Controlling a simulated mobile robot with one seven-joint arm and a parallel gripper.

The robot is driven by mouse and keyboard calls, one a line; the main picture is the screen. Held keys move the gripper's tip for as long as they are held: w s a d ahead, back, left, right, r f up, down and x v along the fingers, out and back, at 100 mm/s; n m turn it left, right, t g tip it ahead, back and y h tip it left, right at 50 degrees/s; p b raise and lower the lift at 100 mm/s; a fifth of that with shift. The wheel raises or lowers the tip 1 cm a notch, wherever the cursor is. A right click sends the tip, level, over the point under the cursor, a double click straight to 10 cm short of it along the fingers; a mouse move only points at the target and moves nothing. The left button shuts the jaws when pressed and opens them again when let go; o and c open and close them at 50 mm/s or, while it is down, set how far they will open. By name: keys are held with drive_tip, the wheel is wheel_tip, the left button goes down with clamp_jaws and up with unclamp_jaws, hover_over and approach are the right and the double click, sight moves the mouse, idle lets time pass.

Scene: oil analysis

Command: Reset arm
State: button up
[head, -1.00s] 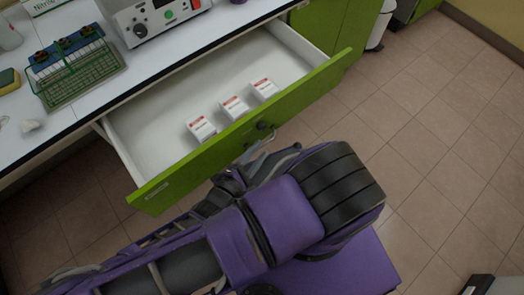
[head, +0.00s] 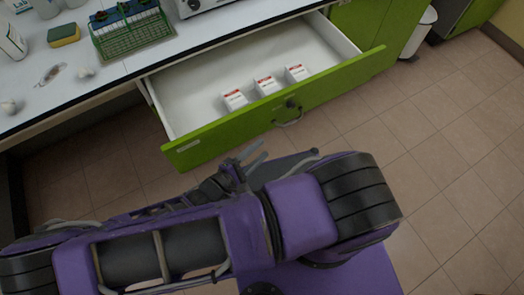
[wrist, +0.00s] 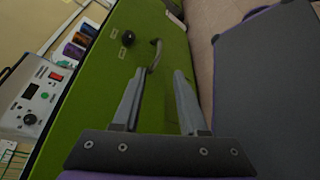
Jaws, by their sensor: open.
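My gripper (head: 251,157) is just in front of the open drawer's green front (head: 245,124) in the head view. In the wrist view my gripper (wrist: 155,82) is open, with its two fingers apart and nothing held between them. The drawer's handle (wrist: 155,56) shows beyond the fingertips there, and the handle (head: 290,119) is to the right of the fingers in the head view. The fingers look clear of the handle. My purple arm is folded across the lower part of the head view.
Three small white and red boxes (head: 266,86) stand in the pulled-out drawer (head: 190,104). The worktop (head: 70,55) holds a green rack (head: 130,35), a sponge (head: 64,35) and an instrument (wrist: 40,92). A white bin (head: 421,32) stands at the back right. The tiled floor (head: 440,150) is open on the right.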

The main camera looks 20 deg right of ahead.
drive_tip(key=shift+s+a+r, duration=0.1)
drive_tip(key=shift+s+a, duration=0.15)
drive_tip(key=shift+a, duration=0.1)
idle(0.5)
